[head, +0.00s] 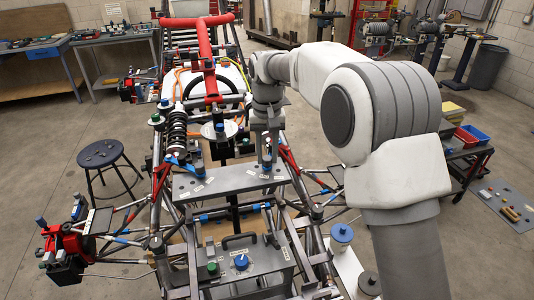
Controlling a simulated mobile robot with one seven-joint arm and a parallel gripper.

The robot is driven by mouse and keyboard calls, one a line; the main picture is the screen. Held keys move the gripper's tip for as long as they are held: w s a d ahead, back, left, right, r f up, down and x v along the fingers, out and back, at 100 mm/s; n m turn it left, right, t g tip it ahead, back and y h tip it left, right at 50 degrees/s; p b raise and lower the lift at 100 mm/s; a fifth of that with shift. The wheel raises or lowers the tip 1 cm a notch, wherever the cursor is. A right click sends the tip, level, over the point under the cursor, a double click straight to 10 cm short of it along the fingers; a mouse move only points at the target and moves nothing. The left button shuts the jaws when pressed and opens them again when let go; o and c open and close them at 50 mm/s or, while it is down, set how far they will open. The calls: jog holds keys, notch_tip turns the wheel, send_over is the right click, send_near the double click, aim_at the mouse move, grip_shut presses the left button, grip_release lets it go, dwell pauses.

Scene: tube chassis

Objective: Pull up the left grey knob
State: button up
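A grey plate (229,184) spans the tube chassis (158,185) across the middle of the head view. Small blue-topped parts stand on it, one near its left half (198,171). I cannot tell which small part is the left grey knob. My gripper (267,160) points down at the right part of the plate, close to a blue part (267,168) there. The fingers look close together, but the view is too small to show whether they are open or shut, or touch anything.
Below the plate sits a grey box (222,286) with a green knob (212,267), a blue knob (241,262) and a black handle (238,241). A coil spring damper (177,135) and red tubes (209,65) stand behind. A stool (104,158) is at left.

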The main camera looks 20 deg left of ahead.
grip_shut()
jog(key=shift+r, duration=0.1)
dwell(0.9)
jog(key=shift+r+p, duration=1)
jog(key=shift+w, duration=0.1)
jog(key=o, duration=0.8)
grip_release()
